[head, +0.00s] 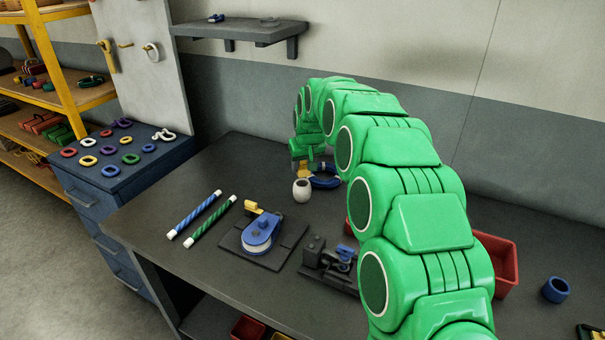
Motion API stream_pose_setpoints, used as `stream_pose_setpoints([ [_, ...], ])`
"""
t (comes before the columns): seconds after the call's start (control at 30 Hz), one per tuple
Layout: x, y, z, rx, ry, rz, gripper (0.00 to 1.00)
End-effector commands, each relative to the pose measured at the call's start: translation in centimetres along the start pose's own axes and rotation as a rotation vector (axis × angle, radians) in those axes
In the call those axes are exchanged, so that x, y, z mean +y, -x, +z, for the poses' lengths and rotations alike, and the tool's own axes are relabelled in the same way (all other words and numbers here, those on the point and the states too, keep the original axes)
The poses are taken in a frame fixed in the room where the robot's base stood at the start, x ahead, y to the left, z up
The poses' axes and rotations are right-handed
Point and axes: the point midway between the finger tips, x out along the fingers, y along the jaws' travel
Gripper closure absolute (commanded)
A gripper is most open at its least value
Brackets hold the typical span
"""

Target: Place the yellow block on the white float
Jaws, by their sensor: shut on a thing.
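The white float (302,191) stands on the dark workbench near its middle, small and rounded. A yellow block (304,171) shows just above and behind the float's top in the picture. My gripper (304,163) is at the far end of my green arm, over that spot, small and partly hidden by the arm. It is shut on the yellow block. I cannot tell whether the block touches the float or hangs clear of it.
A blue ring (326,181) lies right beside the float. A blue pulley (261,232) with a yellow part stands in front. Two striped rods (203,214) lie left. A red bin (508,264) and a blue cup-like piece (556,289) are right. Bare bench lies behind the rods.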

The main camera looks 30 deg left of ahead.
Motion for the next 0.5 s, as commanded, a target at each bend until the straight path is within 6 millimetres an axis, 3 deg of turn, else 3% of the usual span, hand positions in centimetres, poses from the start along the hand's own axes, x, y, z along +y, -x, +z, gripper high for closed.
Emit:
stream_pose_setpoints([
  [0.37,0.0,-1.5,-0.4,-0.001,0.001,0.000,1.00],
  [0.5,0.1,-3.2,0.4,-0.003,0.000,-0.001,1.00],
])
